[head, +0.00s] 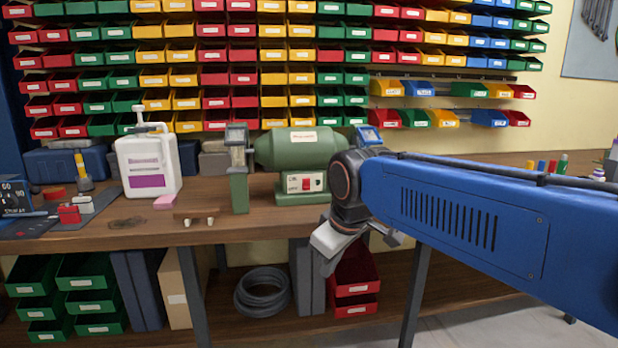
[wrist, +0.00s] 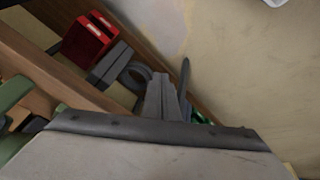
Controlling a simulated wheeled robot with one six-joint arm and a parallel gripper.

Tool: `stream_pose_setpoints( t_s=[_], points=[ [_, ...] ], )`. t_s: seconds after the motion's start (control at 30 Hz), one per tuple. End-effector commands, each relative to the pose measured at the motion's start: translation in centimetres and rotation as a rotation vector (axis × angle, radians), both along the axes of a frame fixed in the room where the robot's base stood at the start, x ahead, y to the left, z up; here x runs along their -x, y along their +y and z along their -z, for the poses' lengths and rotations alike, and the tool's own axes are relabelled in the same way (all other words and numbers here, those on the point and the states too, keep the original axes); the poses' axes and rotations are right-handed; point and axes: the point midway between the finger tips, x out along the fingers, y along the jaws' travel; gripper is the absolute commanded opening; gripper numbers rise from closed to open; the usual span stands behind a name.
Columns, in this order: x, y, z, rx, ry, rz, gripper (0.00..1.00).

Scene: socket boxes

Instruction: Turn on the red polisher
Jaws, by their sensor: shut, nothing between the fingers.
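A green bench machine (head: 292,148), looking like a polisher, stands on the workbench; I see no red polisher. A red switch (head: 306,183) is on the light panel at its base front. An upright green post with a grey head (head: 237,170) stands at its left, and a blue-topped part shows at its right, partly behind my arm. My gripper (head: 326,268) is shut and empty, pointing down below and right of the switch, around the bench's front edge. In the wrist view my gripper (wrist: 165,88) points toward the shelf area; the switch is not seen there.
The workbench (head: 120,240) holds a white jug (head: 148,165) and small tools at left. Red bins (head: 355,280), a cable coil (head: 262,293) and grey panels are on the lower shelf. Rows of coloured bins fill the wall behind. The bench front before the machine looks mostly clear.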

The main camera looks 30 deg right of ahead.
Motion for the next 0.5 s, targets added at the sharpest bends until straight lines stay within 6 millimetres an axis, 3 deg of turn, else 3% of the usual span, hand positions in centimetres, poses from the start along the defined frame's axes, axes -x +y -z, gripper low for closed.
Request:
stream_pose_setpoints(
  t_s=[0.2,0.5],
  points=[
    [-5.8,-1.7,-4.7,0.102,0.005,-0.171,0.0],
    [-13.6,-4.5,-10.0,0.243,0.02,-0.409,0.0]
  ],
)
